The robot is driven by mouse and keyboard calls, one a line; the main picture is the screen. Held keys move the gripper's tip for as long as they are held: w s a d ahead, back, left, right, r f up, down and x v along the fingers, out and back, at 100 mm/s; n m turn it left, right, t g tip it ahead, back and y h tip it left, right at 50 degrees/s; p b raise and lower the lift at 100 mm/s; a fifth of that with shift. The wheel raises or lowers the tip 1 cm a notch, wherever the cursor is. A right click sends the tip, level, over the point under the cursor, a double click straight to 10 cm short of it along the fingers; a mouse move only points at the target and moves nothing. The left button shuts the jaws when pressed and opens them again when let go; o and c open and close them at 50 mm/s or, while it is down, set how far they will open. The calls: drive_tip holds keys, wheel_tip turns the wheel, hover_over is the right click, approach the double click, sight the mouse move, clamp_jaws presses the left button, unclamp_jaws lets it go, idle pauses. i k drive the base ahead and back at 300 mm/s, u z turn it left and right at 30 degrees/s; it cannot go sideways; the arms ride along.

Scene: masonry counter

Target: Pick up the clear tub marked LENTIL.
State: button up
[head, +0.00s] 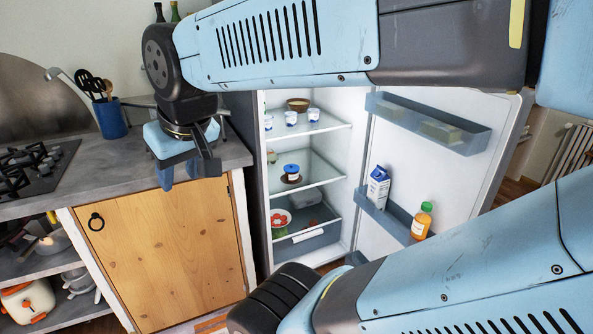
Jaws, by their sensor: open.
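My gripper (187,172) is open, with its fingers pointing down at the front edge of the grey counter, left of the open fridge. Nothing shows between its fingers. No label reading LENTIL is legible in the head view, so I cannot tell which thing is the marked tub. A small container with a blue lid (291,171) stands on the fridge's middle shelf, apart from my gripper. My arm and gripper hide part of the counter and the wall behind.
The fridge door (430,150) stands open to the right, holding a milk carton (378,187) and an orange bottle (421,222). White cups (291,118) and a brown bowl (298,104) sit on the upper shelf. A blue utensil pot (111,119) and a hob (35,165) occupy the counter (110,165).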

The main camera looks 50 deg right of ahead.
sight(289, 177)
drive_tip(key=z, duration=0.15)
drive_tip(key=i, duration=0.55)
drive_tip(key=z, duration=0.3)
drive_tip(key=k, duration=0.85)
drive_tip(key=z, duration=0.2)
drive_tip(key=i, duration=1.3)
